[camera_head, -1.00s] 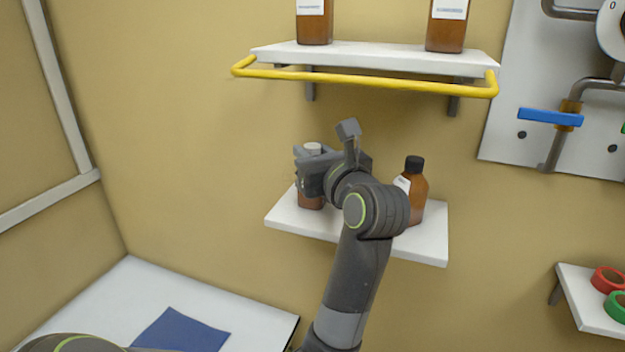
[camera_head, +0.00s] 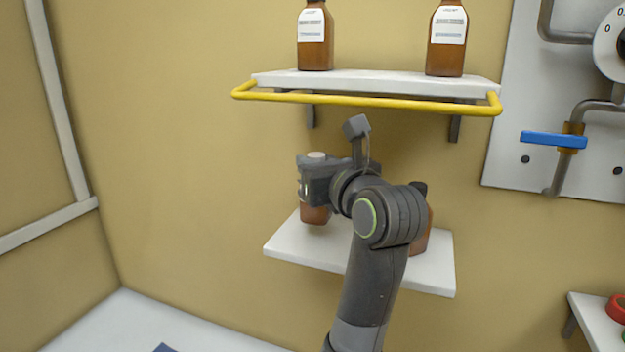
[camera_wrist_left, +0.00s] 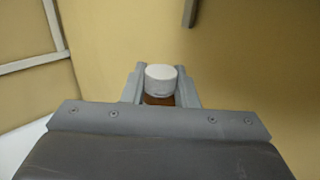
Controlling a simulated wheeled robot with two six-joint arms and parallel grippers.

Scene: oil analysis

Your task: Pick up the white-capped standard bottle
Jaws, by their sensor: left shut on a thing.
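The white-capped standard bottle (camera_head: 316,214) is brown, with its white cap (camera_head: 316,155) showing above my left gripper (camera_head: 306,182). The gripper is shut on the bottle, which stays upright over the left part of the small lower shelf (camera_head: 330,255). Its base appears slightly above the shelf top. In the left wrist view the white cap (camera_wrist_left: 160,77) sits between the two fingers, with a strip of brown glass under it. The gripper hides the bottle's middle. My right gripper is not in view.
A brown bottle with a dark cap (camera_head: 420,188) stands on the lower shelf, mostly behind my left arm. Above, an upper shelf (camera_head: 375,82) with a yellow rail (camera_head: 370,100) holds two brown bottles. A panel with a blue-handled valve (camera_head: 553,139) is at right.

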